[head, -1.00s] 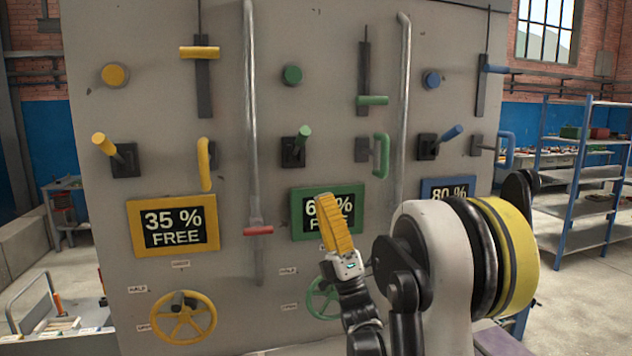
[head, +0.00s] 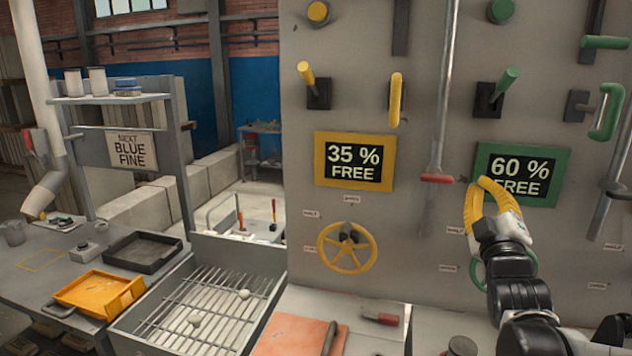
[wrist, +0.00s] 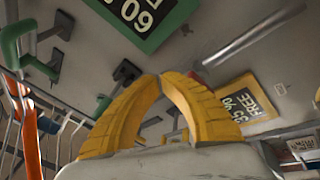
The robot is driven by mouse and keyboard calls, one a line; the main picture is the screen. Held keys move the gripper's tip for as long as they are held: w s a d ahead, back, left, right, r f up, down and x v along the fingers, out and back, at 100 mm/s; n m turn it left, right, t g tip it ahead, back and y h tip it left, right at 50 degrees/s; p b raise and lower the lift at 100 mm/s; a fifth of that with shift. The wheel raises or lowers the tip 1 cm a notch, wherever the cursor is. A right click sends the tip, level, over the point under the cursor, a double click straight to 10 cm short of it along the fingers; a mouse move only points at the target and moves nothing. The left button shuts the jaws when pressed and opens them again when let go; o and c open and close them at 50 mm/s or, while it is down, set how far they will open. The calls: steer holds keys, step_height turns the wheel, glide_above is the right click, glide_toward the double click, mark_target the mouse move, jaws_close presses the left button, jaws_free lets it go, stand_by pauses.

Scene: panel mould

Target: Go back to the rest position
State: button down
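My gripper (head: 480,184), with yellow ribbed fingers, is raised in front of the grey panel, just below the green-framed "60 % FREE" sign (head: 517,172) and covering part of its lower left edge. In the wrist view my gripper (wrist: 160,77) has its two curved fingertips meeting, with nothing seen between them. The green wheel (head: 479,272) is mostly hidden behind my gripper and arm. The yellow-framed "35 % FREE" sign (head: 353,160) and the yellow wheel (head: 347,248) are to the left of my gripper.
Yellow lever (head: 306,74) and green lever (head: 508,82) stick out from the panel. At left are a metal grate (head: 205,300) with small pale lumps, an orange tray (head: 97,292), a dark tray (head: 143,252) and a "NEXT BLUE FINE" sign (head: 131,150). A red-handled tool (head: 380,318) lies below the panel.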

steer(key=s+a+f+m+g+y+b, duration=0.1)
steer(key=s+a+f+g, duration=0.3)
steer(key=s+f, duration=0.4)
steer(key=s+a+f+m+g+y+b, duration=0.2)
steer(key=s+f, duration=0.6)
steer(key=f, duration=0.4)
steer(key=s+a+f+m+g+y+b, duration=0.1)
steer(key=s+a+f+m+g+b, duration=0.1)
steer(key=s+a+f+m+g, duration=0.3)
steer(key=s+a+f+g, duration=0.3)
steer(key=s+f, duration=0.1)
steer(key=f, duration=0.2)
steer(key=shift+a+y+b, duration=0.3)
steer(key=shift+a+b, duration=0.1)
